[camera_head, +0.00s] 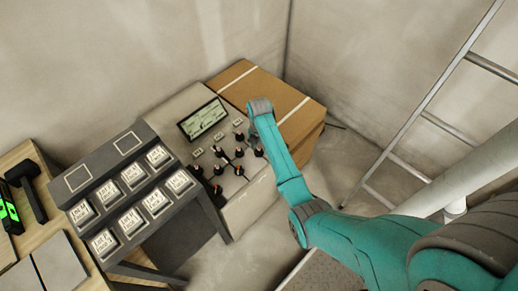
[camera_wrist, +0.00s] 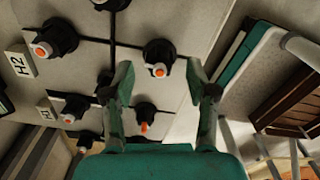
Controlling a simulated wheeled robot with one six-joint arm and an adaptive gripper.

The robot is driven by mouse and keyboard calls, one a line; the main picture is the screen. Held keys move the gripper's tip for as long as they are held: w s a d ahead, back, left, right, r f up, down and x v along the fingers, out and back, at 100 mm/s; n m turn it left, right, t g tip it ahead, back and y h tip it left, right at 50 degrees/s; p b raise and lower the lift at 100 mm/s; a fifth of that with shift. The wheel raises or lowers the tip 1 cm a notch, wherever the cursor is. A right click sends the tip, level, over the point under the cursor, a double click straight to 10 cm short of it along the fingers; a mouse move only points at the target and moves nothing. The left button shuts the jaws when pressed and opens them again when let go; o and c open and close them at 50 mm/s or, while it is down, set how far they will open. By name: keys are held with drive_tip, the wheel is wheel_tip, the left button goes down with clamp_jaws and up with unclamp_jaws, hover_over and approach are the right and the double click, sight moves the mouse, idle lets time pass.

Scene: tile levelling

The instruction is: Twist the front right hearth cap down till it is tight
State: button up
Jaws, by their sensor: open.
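Several black caps with orange-and-white centres stand on the grey tiled slab; one cap (camera_wrist: 158,57) sits between my open fingers in the wrist view. My gripper (camera_wrist: 160,70) has a finger on either side of it, with no contact I can make out. Another cap (camera_wrist: 147,116) shows lower down between the fingers. Caps at left stand beside tags reading H2 (camera_wrist: 18,63) and H1 (camera_wrist: 46,110). In the head view the caps (camera_head: 239,152) cluster below my wrist, which hides my fingers. I cannot tell for certain which cap is the front right hearth one.
A display (camera_head: 202,118) lies at the slab's back. A cardboard box (camera_head: 240,80) stands behind, and a sloped rack of labelled buttons (camera_head: 132,222) stands at left. A ladder (camera_head: 420,115) leans at right. Neighbouring caps crowd close around my fingers.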

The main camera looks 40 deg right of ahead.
drive_tip(key=shift+f, duration=1.05)
clamp_jaws()
drive_tip(key=shift+m, duration=0.3)
